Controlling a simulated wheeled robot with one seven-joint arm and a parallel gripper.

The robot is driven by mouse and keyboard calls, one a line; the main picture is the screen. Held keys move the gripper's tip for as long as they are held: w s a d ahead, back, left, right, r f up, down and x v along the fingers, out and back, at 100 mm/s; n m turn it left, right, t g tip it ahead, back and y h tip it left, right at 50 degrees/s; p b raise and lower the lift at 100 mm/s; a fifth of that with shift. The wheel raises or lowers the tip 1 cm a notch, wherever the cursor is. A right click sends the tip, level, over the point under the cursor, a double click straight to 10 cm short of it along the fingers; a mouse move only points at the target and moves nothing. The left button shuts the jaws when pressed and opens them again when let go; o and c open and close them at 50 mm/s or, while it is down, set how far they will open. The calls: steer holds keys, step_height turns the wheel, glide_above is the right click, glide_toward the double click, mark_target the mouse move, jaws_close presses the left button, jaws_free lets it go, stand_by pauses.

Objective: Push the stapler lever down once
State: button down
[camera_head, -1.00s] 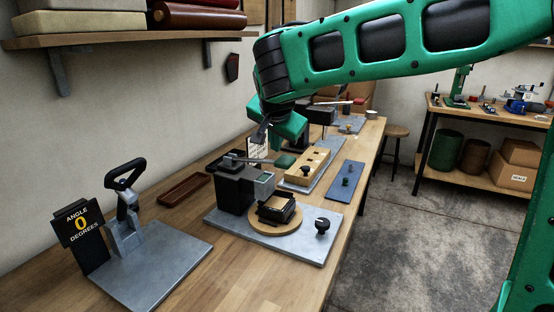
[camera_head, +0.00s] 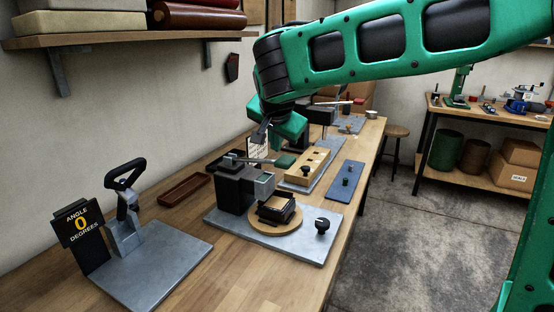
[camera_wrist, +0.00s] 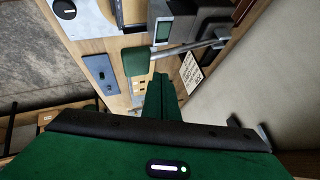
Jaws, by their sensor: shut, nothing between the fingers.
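The stapler is a dark block-shaped body (camera_head: 233,188) on a grey base plate on the bench. Its lever is a metal rod ending in a green grip (camera_head: 286,161), raised and roughly level over the body. In the wrist view the green grip (camera_wrist: 137,61) and its rod show large, just beyond my fingers. My gripper (camera_wrist: 161,78) is shut and empty, with its green fingertips close to the lever. I cannot tell whether they touch it. In the head view my wrist hangs above and behind the lever, and my fingertips are hard to make out.
A round wooden turntable (camera_head: 261,218) with a black holder and a black knob (camera_head: 322,225) stand on the stapler's plate. Left is a clamp with a black handle (camera_head: 125,180) beside an angle sign (camera_head: 77,224). A wooden block (camera_head: 305,169) and blue plate (camera_head: 345,182) lie to the right.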

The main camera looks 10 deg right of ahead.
mark_target(278, 159)
steer(key=shift+f, duration=0.1)
steer(key=shift+s+f, duration=0.1)
steer(key=shift+f, duration=0.2)
steer(key=shift+s+d+f, duration=0.1)
steer(key=shift+d+f, duration=0.05)
steer(key=shift+f, duration=0.65)
steer(key=shift+s+d+f, duration=0.1)
steer(key=shift+f, duration=0.65)
stand_by(2.2)
steer(key=shift+r, duration=0.15)
steer(key=shift+w+a+r, duration=0.15)
steer(key=shift+r, duration=0.8)
steer(key=shift+w+a+r, duration=0.1)
steer(key=shift+r, duration=0.8)
steer(key=r, duration=0.5)
steer(key=shift+w+a, duration=0.2)
steer(key=shift+a, duration=0.15)
